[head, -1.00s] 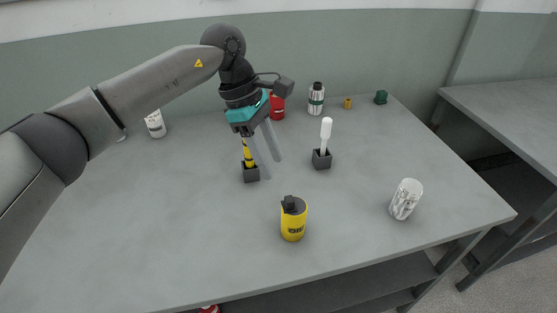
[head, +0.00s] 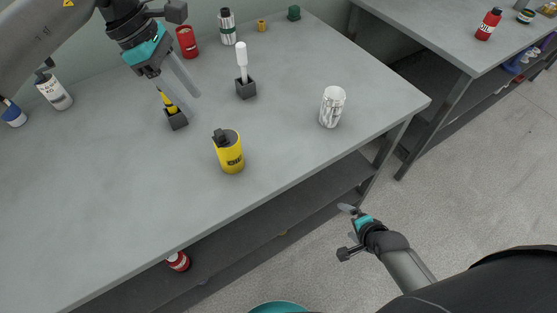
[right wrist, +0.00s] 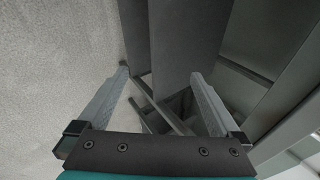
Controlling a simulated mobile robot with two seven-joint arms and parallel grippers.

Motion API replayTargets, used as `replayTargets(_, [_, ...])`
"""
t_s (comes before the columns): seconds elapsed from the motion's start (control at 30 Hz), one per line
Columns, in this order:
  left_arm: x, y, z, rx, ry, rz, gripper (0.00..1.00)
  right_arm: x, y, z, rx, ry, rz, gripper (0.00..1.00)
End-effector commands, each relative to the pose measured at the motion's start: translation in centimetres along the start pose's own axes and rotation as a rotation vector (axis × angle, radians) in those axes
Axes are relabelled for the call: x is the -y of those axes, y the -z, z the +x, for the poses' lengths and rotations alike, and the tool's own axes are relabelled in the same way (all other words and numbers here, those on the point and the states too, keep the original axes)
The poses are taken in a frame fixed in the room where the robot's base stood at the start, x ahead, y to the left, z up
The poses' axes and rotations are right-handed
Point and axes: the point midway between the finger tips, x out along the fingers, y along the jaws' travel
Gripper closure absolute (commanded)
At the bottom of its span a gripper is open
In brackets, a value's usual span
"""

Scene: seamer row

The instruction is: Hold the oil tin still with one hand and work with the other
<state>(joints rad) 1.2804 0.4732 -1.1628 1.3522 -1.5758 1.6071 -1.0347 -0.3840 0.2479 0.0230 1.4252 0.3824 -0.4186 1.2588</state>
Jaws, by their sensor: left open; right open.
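The oil tin (head: 230,154) is a yellow can with black lettering and a black cap, standing upright near the front edge of the table. My left gripper (head: 186,95) is open and empty above the table, behind and left of the tin and apart from it. It is beside a black block with a yellow-handled tool (head: 168,103). My right gripper (head: 347,209) is low, beyond the table's front edge. In the right wrist view its fingers (right wrist: 160,76) are spread with nothing between them; the tin is not seen there.
A white-headed brush (head: 242,62) stands in a black block behind the tin. A patterned white can (head: 332,107) stands to the right. Red and white containers (head: 187,42) line the back. The lower shelf (head: 270,240) projects below the table. Table left of the tin is clear.

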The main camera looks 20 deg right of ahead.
Motion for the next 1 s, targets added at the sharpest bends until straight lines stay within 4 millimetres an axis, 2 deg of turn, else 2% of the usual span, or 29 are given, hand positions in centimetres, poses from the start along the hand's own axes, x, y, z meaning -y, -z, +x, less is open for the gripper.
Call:
replayTargets(0.03, [0.0, 0.0, 0.0, 0.000, 0.000, 0.000, 0.50, 2.2, 0.8, -0.8, -0.001, 0.044, 0.089, 0.00])
replayTargets(0.23, [0.0, 0.0, 0.0, 0.000, 0.000, 0.000, 0.50, 10.0, 2.8, -4.3, 0.050, 0.194, 0.451, 0.00])
replayTargets(0.3, [0.0, 0.0, 0.0, 0.000, 0.000, 0.000, 0.50, 12.7, 2.9, -5.9, 0.092, 0.240, 0.575, 0.00])
replayTargets(0.37, [0.0, 0.0, 0.0, 0.000, 0.000, 0.000, 0.50, 15.0, 2.2, -7.2, 0.155, 0.268, 0.695, 0.00])
replayTargets(0.4, [0.0, 0.0, 0.0, 0.000, 0.000, 0.000, 0.50, 16.7, 1.0, -8.2, 0.220, 0.272, 0.787, 0.00])
replayTargets(0.5, [0.0, 0.0, 0.0, 0.000, 0.000, 0.000, 0.50, 19.5, -4.0, -9.6, 0.414, 0.210, 0.973, 0.00])
replayTargets(0.6, [0.0, 0.0, 0.0, 0.000, 0.000, 0.000, 0.50, 21.3, -8.5, -10.9, 0.574, 0.133, 1.069, 0.00])
replayTargets(0.7, [0.0, 0.0, 0.0, 0.000, 0.000, 0.000, 0.50, 22.7, -11.9, -12.2, 0.697, 0.069, 1.118, 0.00])
replayTargets(0.8, [0.0, 0.0, 0.0, 0.000, 0.000, 0.000, 0.50, 23.6, -14.1, -13.3, 0.783, 0.024, 1.142, 0.00])
replayTargets(1.0, [0.0, 0.0, 0.0, 0.000, 0.000, 0.000, 0.50, 24.4, -15.9, -13.8, 0.844, -0.010, 1.157, 0.00])
